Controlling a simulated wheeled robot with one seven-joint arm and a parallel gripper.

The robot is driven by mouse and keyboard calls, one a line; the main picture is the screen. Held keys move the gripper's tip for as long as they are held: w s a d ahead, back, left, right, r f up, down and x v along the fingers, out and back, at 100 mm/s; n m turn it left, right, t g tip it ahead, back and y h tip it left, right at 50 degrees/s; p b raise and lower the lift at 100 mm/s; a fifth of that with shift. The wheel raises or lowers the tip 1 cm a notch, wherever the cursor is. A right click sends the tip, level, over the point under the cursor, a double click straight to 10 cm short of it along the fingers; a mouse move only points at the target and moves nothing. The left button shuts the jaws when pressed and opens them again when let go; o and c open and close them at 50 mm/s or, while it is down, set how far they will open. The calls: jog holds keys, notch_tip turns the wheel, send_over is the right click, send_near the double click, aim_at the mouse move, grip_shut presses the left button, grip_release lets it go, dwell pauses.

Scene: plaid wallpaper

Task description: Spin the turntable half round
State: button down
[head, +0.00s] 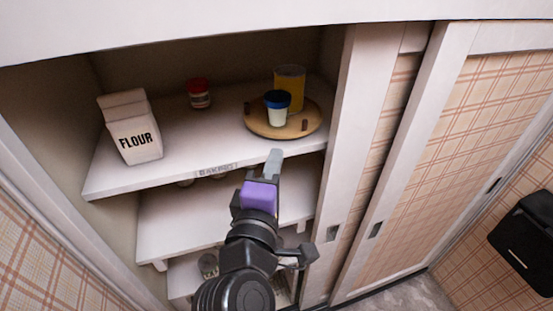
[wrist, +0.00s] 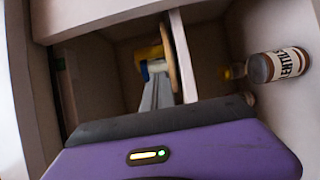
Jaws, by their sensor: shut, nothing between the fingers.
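The turntable (head: 262,128) is a round wooden disc at the right of the upper shelf. A yellow canister (head: 290,80) stands at its back and a white jar with a blue lid (head: 277,116) stands in front of it. Small dark pegs stick up near the rim, one at the front right (head: 304,125) and one at the left. My gripper (head: 273,156) is shut and empty, in front of the shelf edge and just short of the turntable in the head view. In the wrist view the turntable (wrist: 172,62) shows edge-on beyond the fingers (wrist: 158,95); contact is not visible.
A flour bag (head: 134,130) and a red-lidded jar (head: 199,94) stand left on the upper shelf (head: 190,140). A cabinet side and sliding door (head: 355,130) close off the right. A labelled jar (wrist: 278,66) sits on a lower shelf. The shelf middle is clear.

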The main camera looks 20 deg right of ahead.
aim_at(297, 147)
jog(key=p+x, duration=0.1)
jog(key=x, duration=0.6)
jog(key=shift+w+d+p, duration=0.25)
jog(key=shift+d+p, duration=0.4)
jog(key=shift+d, duration=0.6)
jog(key=shift+w+d+f, duration=0.1)
jog(key=shift+w+d, duration=0.1)
jog(key=shift+d, duration=0.5)
jog(key=shift+w+d, duration=0.1)
jog(key=shift+d, duration=0.15)
